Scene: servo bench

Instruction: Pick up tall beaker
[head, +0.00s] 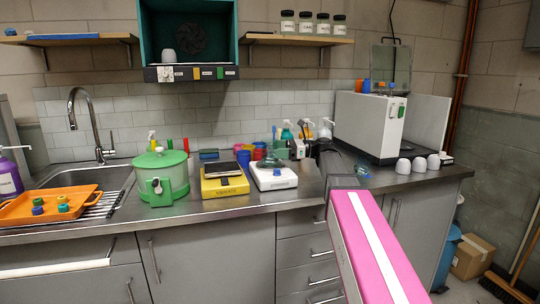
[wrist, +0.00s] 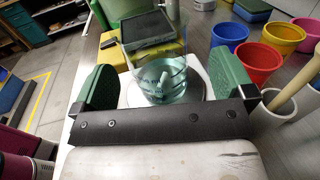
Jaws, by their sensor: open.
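A clear glass beaker (wrist: 163,84), which appears to be the tall beaker, stands on a white bench device (wrist: 203,68). Something small and pale shows in or through its glass. My gripper (wrist: 166,78) is open, with one green finger on each side of the beaker in the wrist view. No contact between fingers and glass shows; I cannot tell how far they reach around it. In the head view the white device (head: 273,180) sits mid-counter, with the beaker small and unclear above it. My gripper (head: 298,149) is just to its right there.
Blue (wrist: 229,36), yellow (wrist: 283,36) and red (wrist: 257,62) cups stand close on the right in the wrist view, with a white mortar holding a pestle (wrist: 284,98). A yellow device (head: 224,187) and a green-lidded pot (head: 161,178) stand left of the white device.

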